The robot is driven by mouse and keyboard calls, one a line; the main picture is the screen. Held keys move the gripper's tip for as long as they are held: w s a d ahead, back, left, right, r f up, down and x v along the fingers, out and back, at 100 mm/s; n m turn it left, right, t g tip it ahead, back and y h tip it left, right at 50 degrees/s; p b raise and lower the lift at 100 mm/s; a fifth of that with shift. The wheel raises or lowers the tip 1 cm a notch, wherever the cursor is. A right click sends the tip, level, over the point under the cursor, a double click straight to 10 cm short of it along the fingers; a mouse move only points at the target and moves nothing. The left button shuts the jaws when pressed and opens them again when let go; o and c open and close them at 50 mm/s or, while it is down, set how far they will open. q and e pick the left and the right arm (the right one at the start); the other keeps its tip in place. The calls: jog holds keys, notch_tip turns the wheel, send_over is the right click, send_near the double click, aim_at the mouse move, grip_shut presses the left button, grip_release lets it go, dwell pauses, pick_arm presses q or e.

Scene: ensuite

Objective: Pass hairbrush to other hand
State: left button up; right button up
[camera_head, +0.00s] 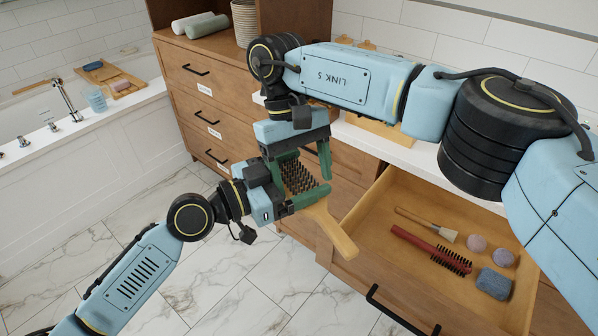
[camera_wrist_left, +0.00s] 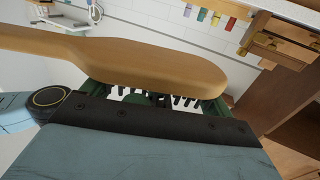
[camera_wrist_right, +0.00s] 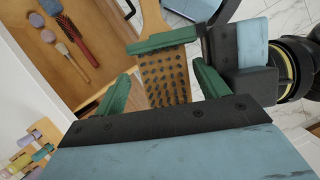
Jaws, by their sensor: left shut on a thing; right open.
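The wooden hairbrush (camera_head: 339,232) hangs in the air before the cabinet, its dark bristles showing and its handle pointing down right in the head view. My left gripper (camera_head: 312,194) is shut on the hairbrush around the neck end of its head. In the left wrist view the brush's smooth wooden back (camera_wrist_left: 150,65) fills the upper middle. My right gripper (camera_wrist_right: 165,75) is open, with one green finger on each side of the bristled head (camera_wrist_right: 163,78) in the right wrist view. Whether these fingers touch the head, I cannot tell.
An open drawer (camera_head: 385,275) sits at lower right, holding a red brush (camera_head: 432,248), a pale-bristled brush (camera_head: 428,224), two round balls and a blue-grey block (camera_head: 494,283). A bathtub (camera_head: 95,135) stands at left. The marble floor (camera_head: 200,285) is clear.

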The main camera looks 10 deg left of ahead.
jog(key=shift+s+a, duration=0.3)
jog(key=v, duration=0.5)
jog(key=shift+w, duration=0.15)
jog(key=shift+w+r, duration=0.25)
jog(key=shift+r, duration=0.35)
jog(key=shift+w+r, duration=0.25)
jog(key=shift+r, duration=0.35)
